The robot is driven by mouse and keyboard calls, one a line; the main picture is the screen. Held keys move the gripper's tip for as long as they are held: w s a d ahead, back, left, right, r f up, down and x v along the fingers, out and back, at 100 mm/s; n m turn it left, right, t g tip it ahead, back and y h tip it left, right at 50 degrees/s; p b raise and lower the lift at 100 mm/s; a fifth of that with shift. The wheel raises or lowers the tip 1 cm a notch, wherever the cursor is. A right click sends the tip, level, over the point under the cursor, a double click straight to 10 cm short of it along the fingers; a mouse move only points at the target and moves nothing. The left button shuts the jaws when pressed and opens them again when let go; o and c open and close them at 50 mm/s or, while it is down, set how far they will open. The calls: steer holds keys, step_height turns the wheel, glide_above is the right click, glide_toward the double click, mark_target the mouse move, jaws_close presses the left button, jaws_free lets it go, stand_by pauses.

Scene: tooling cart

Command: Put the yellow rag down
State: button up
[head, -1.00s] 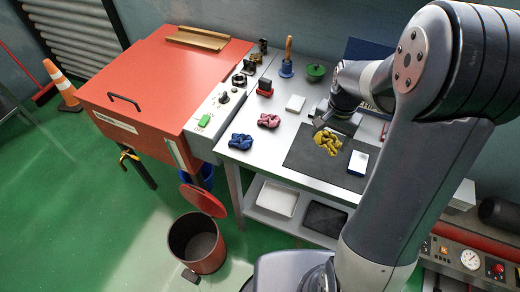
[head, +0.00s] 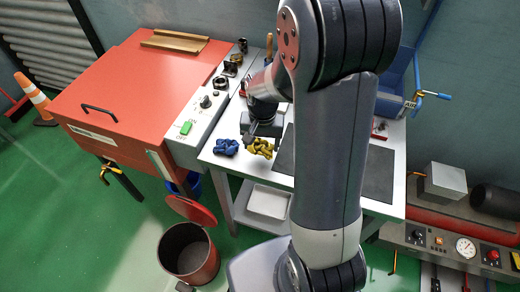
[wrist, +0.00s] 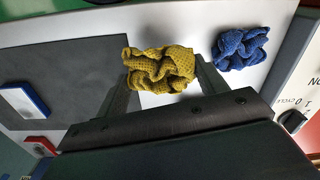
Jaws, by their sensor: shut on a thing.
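The crumpled yellow rag (head: 261,147) is beside the blue rag (head: 227,147), near the front edge of the grey cart top (head: 212,150). My gripper (wrist: 163,78) is shut on the yellow rag, which shows between its two fingers in the wrist view (wrist: 158,66). The blue rag lies to the right in the wrist view (wrist: 242,47), apart from the yellow one. I cannot tell whether the yellow rag touches the cart top. The pink rag is hidden now.
A dark mat (head: 376,172) lies right of the rag; a white-and-blue block (wrist: 24,103) rests on it. The red cabinet (head: 125,85) with its control panel (head: 190,135) borders the left. A red bin (head: 190,255) stands on the floor below.

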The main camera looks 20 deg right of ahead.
mark_target(261, 151)
steer(key=shift+f, duration=1.9)
steer(key=shift+f, duration=0.15)
steer(key=o, duration=1)
steer(key=shift+o, duration=0.2)
step_height(261, 151, up, 12)
steer(key=shift+d+r, duration=0.1)
steer(key=shift+r, duration=0.1)
steer(key=shift+f, duration=0.1)
